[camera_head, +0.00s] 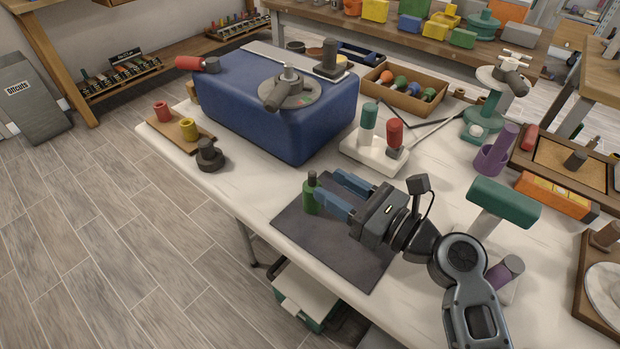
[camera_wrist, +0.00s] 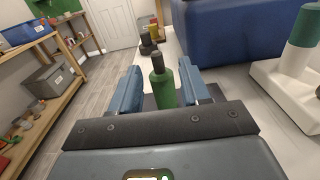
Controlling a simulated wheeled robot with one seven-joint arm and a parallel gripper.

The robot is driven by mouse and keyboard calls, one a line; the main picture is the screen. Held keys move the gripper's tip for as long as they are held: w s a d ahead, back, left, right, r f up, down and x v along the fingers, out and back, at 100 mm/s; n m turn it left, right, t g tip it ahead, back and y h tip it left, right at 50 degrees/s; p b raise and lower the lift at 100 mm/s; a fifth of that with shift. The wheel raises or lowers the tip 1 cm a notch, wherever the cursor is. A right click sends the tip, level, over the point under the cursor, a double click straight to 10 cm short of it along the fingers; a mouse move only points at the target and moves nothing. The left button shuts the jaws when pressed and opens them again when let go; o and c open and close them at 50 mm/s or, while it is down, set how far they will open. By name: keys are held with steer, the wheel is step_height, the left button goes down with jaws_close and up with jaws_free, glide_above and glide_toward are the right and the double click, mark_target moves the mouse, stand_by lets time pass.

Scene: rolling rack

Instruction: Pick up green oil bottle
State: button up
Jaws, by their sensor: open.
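The green oil bottle (camera_head: 310,197) stands upright on a dark mat (camera_head: 338,262) near the table's front edge. It has a dark cap. My gripper (camera_head: 333,193) is open, low over the mat, with its blue fingers pointing at the bottle. In the wrist view, the green bottle (camera_wrist: 162,88) stands between the two finger pads (camera_wrist: 160,92), with a gap on each side.
A large blue box (camera_head: 270,105) stands behind the bottle. A white base (camera_head: 374,150) with green and red handles is behind my gripper. A green-headed block (camera_head: 502,203) is to the right. A dark knob (camera_head: 210,154) sits at the left edge. Bare table lies between.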

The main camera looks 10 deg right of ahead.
steer(key=x, duration=0.7)
steer(key=shift+a+f, duration=0.15)
steer(key=shift+a, duration=0.1)
steer(key=shift+c, duration=0.3)
jaws_close()
